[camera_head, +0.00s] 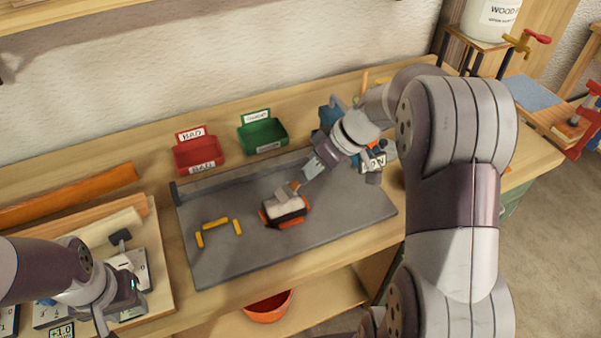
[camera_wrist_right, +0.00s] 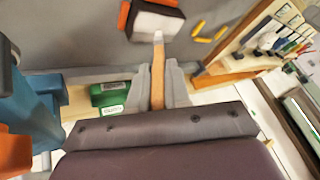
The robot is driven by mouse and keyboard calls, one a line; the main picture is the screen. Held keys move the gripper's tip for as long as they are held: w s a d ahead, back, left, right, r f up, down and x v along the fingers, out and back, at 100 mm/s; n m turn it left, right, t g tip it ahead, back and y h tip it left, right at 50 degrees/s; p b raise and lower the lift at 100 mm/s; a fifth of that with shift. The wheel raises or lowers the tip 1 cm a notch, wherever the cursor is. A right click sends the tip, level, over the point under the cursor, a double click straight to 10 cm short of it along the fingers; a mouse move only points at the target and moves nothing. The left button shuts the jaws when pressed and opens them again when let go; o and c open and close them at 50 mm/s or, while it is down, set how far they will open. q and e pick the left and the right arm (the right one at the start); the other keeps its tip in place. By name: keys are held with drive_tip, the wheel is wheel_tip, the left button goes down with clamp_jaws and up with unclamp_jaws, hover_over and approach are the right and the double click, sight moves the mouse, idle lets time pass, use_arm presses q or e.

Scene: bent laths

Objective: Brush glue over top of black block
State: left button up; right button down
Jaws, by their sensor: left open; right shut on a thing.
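The black block (camera_head: 285,213) sits in an orange fixture (camera_head: 266,219) on the grey mat; its top face looks white or pale. In the right wrist view the black block (camera_wrist_right: 151,30) is at the top, with orange at its left. My right gripper (camera_head: 309,171) is shut on a brush (camera_wrist_right: 158,78) with a wooden handle. The pale brush tip is at the edge of the block's white top; I cannot tell whether it touches. My left gripper (camera_head: 122,309) is open, low at the left, away from the block.
Yellow strips (camera_head: 216,223) lie on the grey mat (camera_head: 230,262) left of the block. A red bin (camera_head: 198,154) and a green bin (camera_head: 264,135) stand behind the mat. A wooden board (camera_head: 158,262) with small labelled items is at left. An orange bowl (camera_head: 268,307) sits below the bench.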

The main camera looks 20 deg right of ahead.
drive_tip(key=shift+d, duration=0.3)
drive_tip(key=d+p, duration=0.3)
drive_tip(key=shift+d+r, duration=0.1)
drive_tip(key=shift+d, duration=0.3)
wheel_tip(320, 180, up, 6)
drive_tip(key=p, duration=0.5)
drive_tip(key=shift+p, duration=0.4)
drive_tip(key=shift+w, duration=0.1)
